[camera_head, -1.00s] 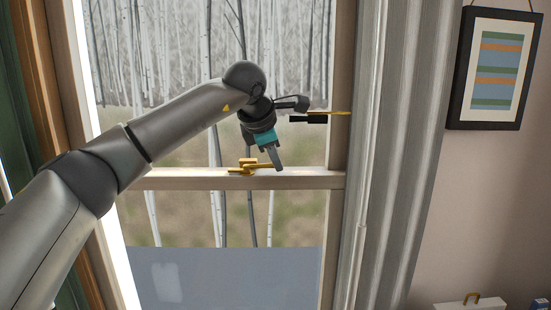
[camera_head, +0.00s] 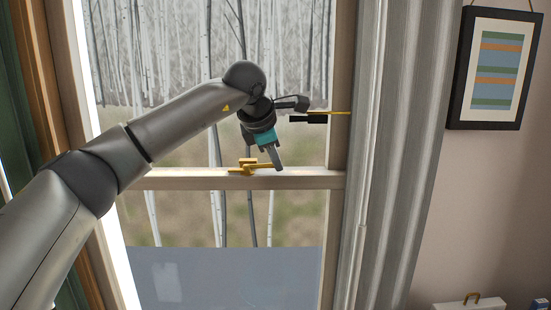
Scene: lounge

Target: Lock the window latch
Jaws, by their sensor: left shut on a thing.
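The brass window latch (camera_head: 246,168) sits on the middle rail (camera_head: 205,179) of the window. Its lever reaches to the right, to the fingertips of my left gripper (camera_head: 274,162). My left gripper points down from above and is shut on the lever's right end. The fingers partly hide that end. My right gripper is not in view.
The window frame's right side (camera_head: 341,75) and a grey curtain (camera_head: 391,150) stand right of my gripper. A framed striped picture (camera_head: 495,65) hangs on the wall. A white case with a brass handle (camera_head: 472,298) shows at the bottom right.

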